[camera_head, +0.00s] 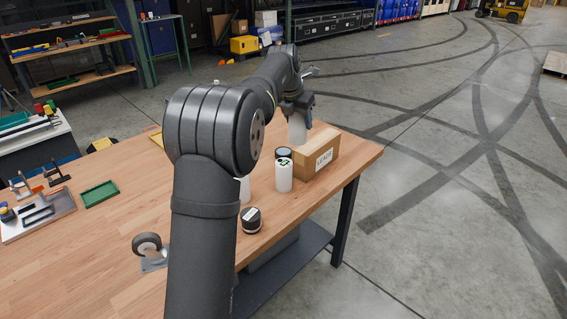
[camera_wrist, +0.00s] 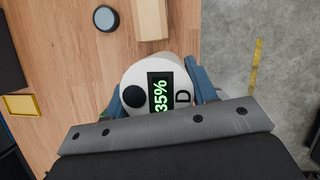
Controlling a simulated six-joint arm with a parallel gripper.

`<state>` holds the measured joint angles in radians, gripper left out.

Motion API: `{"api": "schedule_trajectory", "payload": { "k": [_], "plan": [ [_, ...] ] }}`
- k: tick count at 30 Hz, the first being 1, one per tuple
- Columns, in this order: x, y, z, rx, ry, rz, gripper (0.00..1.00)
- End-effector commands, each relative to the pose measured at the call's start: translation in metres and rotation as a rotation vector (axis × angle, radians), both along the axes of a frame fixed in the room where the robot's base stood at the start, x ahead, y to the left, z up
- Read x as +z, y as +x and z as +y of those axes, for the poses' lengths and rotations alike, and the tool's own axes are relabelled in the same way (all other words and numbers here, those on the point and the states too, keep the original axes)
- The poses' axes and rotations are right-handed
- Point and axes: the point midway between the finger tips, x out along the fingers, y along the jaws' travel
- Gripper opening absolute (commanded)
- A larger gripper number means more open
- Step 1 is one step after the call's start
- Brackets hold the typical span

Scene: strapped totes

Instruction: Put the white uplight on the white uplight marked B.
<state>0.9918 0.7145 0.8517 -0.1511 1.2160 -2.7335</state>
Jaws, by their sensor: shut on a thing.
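My gripper (camera_wrist: 160,92) is shut on a white uplight (camera_wrist: 140,72), with its blue fingers on either side. In the wrist view its top shows a green "35%" display, a black round spot and a letter that looks like D. In the head view the held white uplight (camera_head: 297,130) hangs upright under my gripper (camera_head: 297,112), near the cardboard box. Another white uplight (camera_head: 284,177) stands upright on the table in front of the box; its top mark is too small to read. A further white uplight (camera_head: 244,190) is mostly hidden behind my arm.
A cardboard box (camera_head: 326,160) with a printed label stands near the table's right edge. A black round item (camera_head: 251,220) and a caster (camera_head: 147,244) lie nearer. A green tray (camera_head: 100,194) is at the left.

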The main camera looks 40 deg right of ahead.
Motion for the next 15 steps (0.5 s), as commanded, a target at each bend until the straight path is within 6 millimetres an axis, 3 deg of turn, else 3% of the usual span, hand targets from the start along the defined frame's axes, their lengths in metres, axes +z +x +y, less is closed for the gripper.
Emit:
{"api": "schedule_trajectory", "payload": {
  "k": [3, 9, 12, 15],
  "plan": [
    [0.014, -0.037, 0.004, -0.004, -0.004, -0.002, 0.1],
    [0.023, -0.071, 0.01, -0.003, -0.006, -0.002, 0.1],
    [0.023, -0.074, 0.012, -0.001, -0.006, -0.002, 0.1],
    [0.016, -0.064, 0.014, 0.002, -0.005, 0.0, 0.1]
  ]
}}
